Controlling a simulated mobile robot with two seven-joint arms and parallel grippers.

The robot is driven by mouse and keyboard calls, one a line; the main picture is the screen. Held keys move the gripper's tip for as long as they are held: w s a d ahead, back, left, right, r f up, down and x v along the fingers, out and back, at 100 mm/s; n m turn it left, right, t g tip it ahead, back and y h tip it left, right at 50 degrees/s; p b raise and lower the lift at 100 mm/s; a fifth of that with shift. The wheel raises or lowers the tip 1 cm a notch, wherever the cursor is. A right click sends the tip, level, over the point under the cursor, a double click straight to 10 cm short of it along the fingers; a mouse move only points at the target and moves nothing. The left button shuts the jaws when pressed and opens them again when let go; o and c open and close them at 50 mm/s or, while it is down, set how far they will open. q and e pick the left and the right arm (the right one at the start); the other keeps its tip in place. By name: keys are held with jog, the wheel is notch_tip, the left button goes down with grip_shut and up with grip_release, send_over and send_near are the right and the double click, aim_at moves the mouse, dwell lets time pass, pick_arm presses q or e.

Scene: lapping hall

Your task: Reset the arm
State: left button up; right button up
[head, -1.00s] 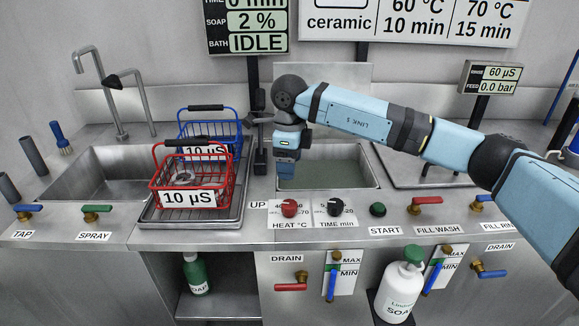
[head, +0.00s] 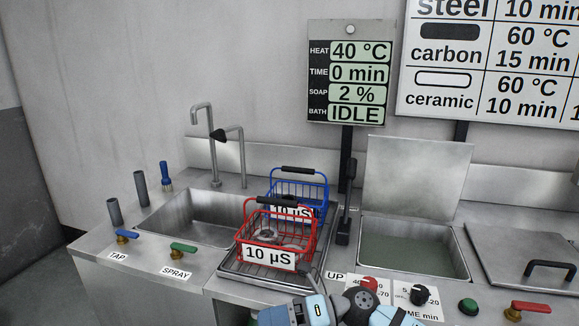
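My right arm shows at the bottom edge of the head view, below the draining tray. Its gripper (head: 312,281) is near the front edge of that tray, in front of the red basket. Only a thin dark part of the gripper shows, so I cannot tell whether it is open or shut. I see nothing held in it. The rest of the arm is cut off by the frame. My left gripper is not in view.
A red basket (head: 268,254) labelled 10 µS stands before a blue basket (head: 322,190) on the draining tray (head: 228,264). The bath (head: 410,258) has its lid raised. Knobs (head: 369,285) and a red lever (head: 530,307) line the front. The display (head: 347,72) reads IDLE.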

jog(key=s+d+f+m+t+h, duration=0.1)
jog(key=d+f+m+t+h, duration=0.3)
jog(key=m+t, duration=0.8)
jog(key=s+d+f+m+t, duration=0.1)
jog(key=d+m+t, duration=0.6)
jog(key=m, duration=0.9)
jog(key=s+d+f+m+g+h, duration=0.2)
jog(key=s+d+f+m+h, duration=0.35)
jog(key=s+f, duration=0.2)
jog(key=s+d+f+m+g+h, duration=0.2)
jog(key=s+d+f+m+h, duration=0.2)
jog(key=s+f+m, duration=0.3)
pick_arm(q)
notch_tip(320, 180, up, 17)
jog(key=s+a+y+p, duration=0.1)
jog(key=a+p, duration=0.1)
jog(key=p, duration=2.4)
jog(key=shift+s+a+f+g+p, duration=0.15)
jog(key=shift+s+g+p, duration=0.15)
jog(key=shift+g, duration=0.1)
pick_arm(e)
notch_tip(320, 180, up, 16)
jog(key=d, duration=0.2)
jog(key=shift+g, duration=0.3)
jog(key=shift+d+h, duration=0.1)
jog(key=shift+h, duration=0.15)
